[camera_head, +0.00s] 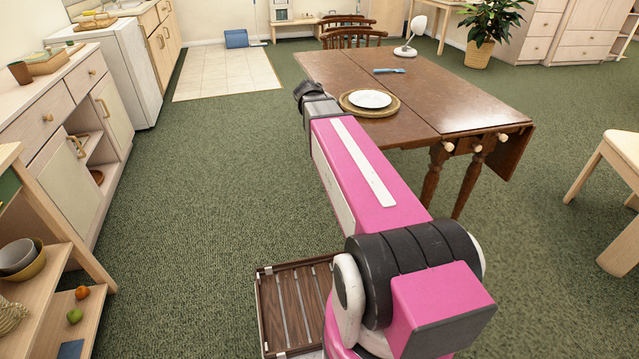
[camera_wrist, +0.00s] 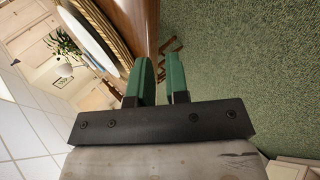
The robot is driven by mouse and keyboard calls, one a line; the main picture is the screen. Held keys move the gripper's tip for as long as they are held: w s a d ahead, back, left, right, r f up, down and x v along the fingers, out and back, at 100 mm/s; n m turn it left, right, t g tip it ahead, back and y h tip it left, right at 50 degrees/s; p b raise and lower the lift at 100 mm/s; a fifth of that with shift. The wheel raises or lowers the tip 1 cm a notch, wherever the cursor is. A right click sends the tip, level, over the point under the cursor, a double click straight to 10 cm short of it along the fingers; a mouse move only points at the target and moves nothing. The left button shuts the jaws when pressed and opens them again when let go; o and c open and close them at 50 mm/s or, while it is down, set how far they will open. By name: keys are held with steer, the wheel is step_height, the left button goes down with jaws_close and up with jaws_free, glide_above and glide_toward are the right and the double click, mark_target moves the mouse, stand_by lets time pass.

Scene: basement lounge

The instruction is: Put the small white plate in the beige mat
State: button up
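The small white plate (camera_head: 370,98) lies on the round beige woven mat (camera_head: 350,109), near the left edge of the brown wooden table. The mat's rim shows around the plate. In the wrist view, the plate (camera_wrist: 92,38) and the mat's woven edge (camera_wrist: 122,58) are at upper left, tilted by the camera angle. My gripper (camera_wrist: 158,72) shows two green fingers, apart, with nothing seen between them. They are beside the table's edge and mat, not visibly touching the plate. In the head view, my arm hides the fingers.
The table (camera_head: 440,95) also holds a blue-handled utensil (camera_head: 389,71) and a white lamp (camera_head: 410,40) toward the back. Chairs (camera_head: 352,38) stand behind it, and a light stool (camera_head: 618,170) is at right. Green carpet is open between table and left-hand cabinets (camera_head: 60,115).

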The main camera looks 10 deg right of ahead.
steer(key=s+a+f+m+g+y, duration=0.2)
steer(key=s+a+f+y, duration=0.2)
steer(key=s+f, duration=0.5)
steer(key=s+a+f+m+g+y, duration=0.1)
steer(key=s+a+f+m+y, duration=0.1)
steer(key=s+a+f+y, duration=0.2)
steer(key=s+a+f, duration=0.3)
steer(key=s+f, duration=0.3)
steer(key=shift+s+a+f+g, duration=0.2)
steer(key=shift+s+g, duration=0.2)
